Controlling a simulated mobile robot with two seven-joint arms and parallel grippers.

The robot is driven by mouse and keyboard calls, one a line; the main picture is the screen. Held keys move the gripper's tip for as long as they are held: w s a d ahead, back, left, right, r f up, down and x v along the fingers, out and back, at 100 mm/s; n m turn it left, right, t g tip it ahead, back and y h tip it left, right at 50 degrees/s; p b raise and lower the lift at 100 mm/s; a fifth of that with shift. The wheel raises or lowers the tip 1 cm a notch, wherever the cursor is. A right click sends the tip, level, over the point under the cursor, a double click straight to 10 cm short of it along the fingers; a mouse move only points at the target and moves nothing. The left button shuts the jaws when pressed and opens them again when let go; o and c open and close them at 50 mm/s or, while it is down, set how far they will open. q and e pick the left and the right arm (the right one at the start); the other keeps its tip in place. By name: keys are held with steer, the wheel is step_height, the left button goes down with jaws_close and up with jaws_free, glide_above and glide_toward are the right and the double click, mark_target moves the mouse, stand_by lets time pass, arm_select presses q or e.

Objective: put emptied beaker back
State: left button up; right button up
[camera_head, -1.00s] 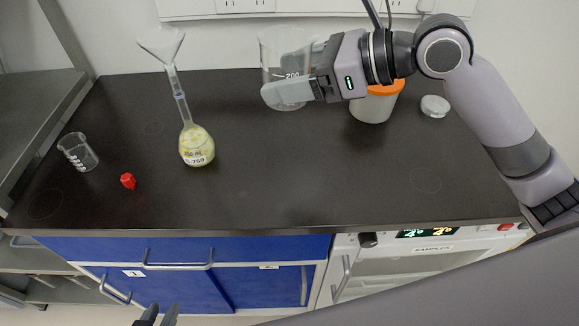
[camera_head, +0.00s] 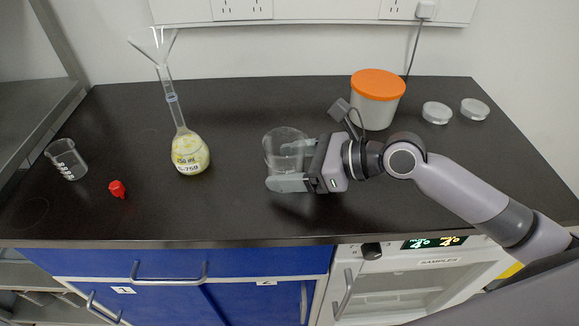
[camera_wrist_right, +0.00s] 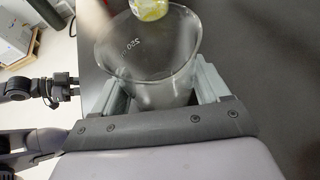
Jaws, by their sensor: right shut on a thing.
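A clear glass beaker (camera_head: 283,147) is upright between the fingers of my right gripper (camera_head: 290,171), which is shut on it from the right. The beaker looks empty; it also shows in the right wrist view (camera_wrist_right: 150,62). It is low over the middle of the bench, and I cannot tell whether its base touches. A round flask (camera_head: 189,152) with yellowish contents stands to its left, with a clear funnel (camera_head: 153,45) in its neck.
On the dark bench (camera_head: 230,215), a small beaker (camera_head: 67,160) and a red stopper (camera_head: 117,188) are at the left. A tub with an orange lid (camera_head: 377,85) and two clear dishes (camera_head: 436,112) (camera_head: 474,109) stand behind at the right. The bench in front of the held beaker is clear.

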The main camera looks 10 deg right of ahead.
steer(key=shift+f, duration=0.1)
steer(key=o, duration=1.1)
steer(key=shift+o, duration=0.2)
steer(key=v, duration=1.1)
steer(key=shift+f, duration=0.1)
steer(key=shift+s+d+r, duration=0.2)
steer(key=shift+d+r, duration=0.15)
steer(key=shift+d, duration=0.05)
